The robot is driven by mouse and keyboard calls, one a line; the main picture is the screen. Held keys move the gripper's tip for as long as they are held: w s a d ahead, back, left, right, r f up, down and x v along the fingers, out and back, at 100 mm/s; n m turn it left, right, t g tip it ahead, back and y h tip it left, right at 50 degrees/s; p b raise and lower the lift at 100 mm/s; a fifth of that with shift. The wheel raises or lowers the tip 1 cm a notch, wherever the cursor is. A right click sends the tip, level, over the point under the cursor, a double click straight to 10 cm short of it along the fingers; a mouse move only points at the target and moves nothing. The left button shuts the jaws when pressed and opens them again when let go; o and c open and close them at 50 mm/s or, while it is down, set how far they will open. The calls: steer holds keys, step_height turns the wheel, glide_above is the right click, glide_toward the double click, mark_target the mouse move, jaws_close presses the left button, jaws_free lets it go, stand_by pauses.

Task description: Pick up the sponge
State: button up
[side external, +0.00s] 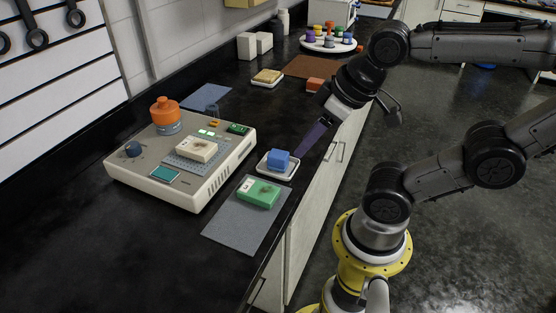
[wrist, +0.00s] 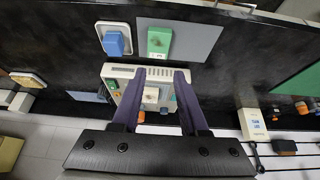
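No object is labelled as the sponge. A blue block (side external: 279,159) lies in a small white dish (side external: 263,170) near the counter's front edge; the wrist view shows this blue block (wrist: 114,43) at upper left. A tan-yellow block (side external: 267,75) lies on another white dish farther back, and it also shows at the left of the wrist view (wrist: 27,78). My gripper (side external: 303,150) points down toward the counter, just right of the blue block in the side view. In the wrist view my gripper (wrist: 155,73) has its purple fingers apart, with nothing held between them.
A green block (side external: 258,193) lies on a grey mat (side external: 228,235). A beige device (side external: 196,192) carries a pale block (side external: 197,149) and an orange-topped jar (side external: 165,112). A round white stand (side external: 311,42) holds several small jars at the back. The counter's left front is clear.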

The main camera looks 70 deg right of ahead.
steer(key=o, duration=0.5)
steer(key=shift+c, duration=0.2)
steer(key=m+g, duration=0.6)
steer(key=m, duration=1.1)
glide_above(278, 154)
step_height(278, 154, down, 4)
steer(key=f, duration=0.8)
steer(key=shift+s+f, duration=0.2)
steer(key=shift+w+d+f, duration=0.1)
steer(key=shift+f, duration=1.2)
steer(key=shift+w+f, duration=0.1)
steer(key=shift+f, duration=1.15)
